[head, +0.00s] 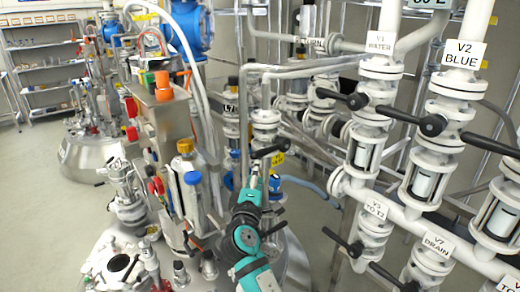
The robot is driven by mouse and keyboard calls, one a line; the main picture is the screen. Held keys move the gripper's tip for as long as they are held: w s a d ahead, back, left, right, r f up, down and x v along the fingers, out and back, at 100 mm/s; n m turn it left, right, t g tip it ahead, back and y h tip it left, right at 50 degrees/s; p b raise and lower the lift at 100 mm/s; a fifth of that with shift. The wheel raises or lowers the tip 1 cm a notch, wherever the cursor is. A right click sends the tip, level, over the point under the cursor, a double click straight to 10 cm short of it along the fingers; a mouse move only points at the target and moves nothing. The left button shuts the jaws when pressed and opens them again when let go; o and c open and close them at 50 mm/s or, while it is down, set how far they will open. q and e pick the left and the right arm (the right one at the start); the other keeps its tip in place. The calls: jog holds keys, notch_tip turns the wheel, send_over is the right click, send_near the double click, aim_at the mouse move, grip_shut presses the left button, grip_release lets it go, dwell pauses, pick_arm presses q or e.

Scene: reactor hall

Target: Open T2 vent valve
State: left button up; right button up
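A white flanged valve body (266,124) stands in the middle of the head view, above a reactor top. A black lever handle (271,150) lies across its lower part, tilted up to the right. I cannot read a T2 vent label on it, so I cannot tell if it is that valve. One teal and black arm of mine rises from the bottom, apparently the right one. Its gripper (255,174) is at or just below the lever. It is small and partly blended with the pipes, so its fingers and any contact are unclear. My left gripper is not in view.
Pipes with black-levered valves, including V1 WATER (379,44), V2 BLUE (460,55) and V7 DRAIN (437,244), crowd the right. A grey control box (165,120) with colored knobs stands left of the arm. Floor is clear at far left.

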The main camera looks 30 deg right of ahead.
aim_at(261, 153)
jog(key=p+x, duration=0.2)
jog(key=x, duration=0.8)
jog(key=shift+w, duration=0.1)
grip_shut()
